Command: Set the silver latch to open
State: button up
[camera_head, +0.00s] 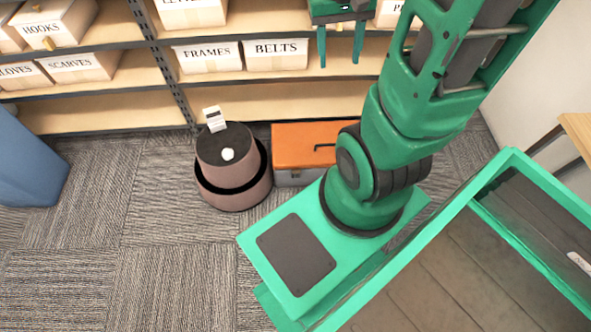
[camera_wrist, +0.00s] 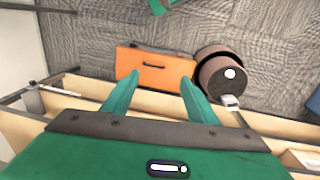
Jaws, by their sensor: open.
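My gripper (camera_head: 340,62) is open and empty in front of the shelves at the top of the head view. Its two green fingers reach into the wrist view (camera_wrist: 160,78), spread apart. A grey metal lever-like fitting (camera_wrist: 33,100), possibly the silver latch, shows at the left of the wrist view, near the shelf end and well left of the fingers. It touches neither finger. I cannot tell whether it is set open or closed. In the head view I cannot make it out; my arm covers part of that side.
An orange-topped box (camera_head: 305,145) with a dark handle stands on the carpet beside a round brown bin (camera_head: 232,180). A small white-and-grey piece (camera_head: 214,118) is by the bin's top. Shelves with labelled boxes (camera_head: 277,55) line the back. Carpet (camera_head: 120,230) at left is clear.

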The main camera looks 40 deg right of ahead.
jog(key=w+d+f, duration=0.3)
jog(key=w+f, duration=0.7)
jog(key=f, duration=0.2)
jog(key=y, duration=0.1)
send_over(296, 171)
notch_tip(296, 171, down, 47)
notch_tip(296, 171, down, 10)
jog(key=shift+a+r, duration=0.1)
jog(key=shift+r, duration=0.05)
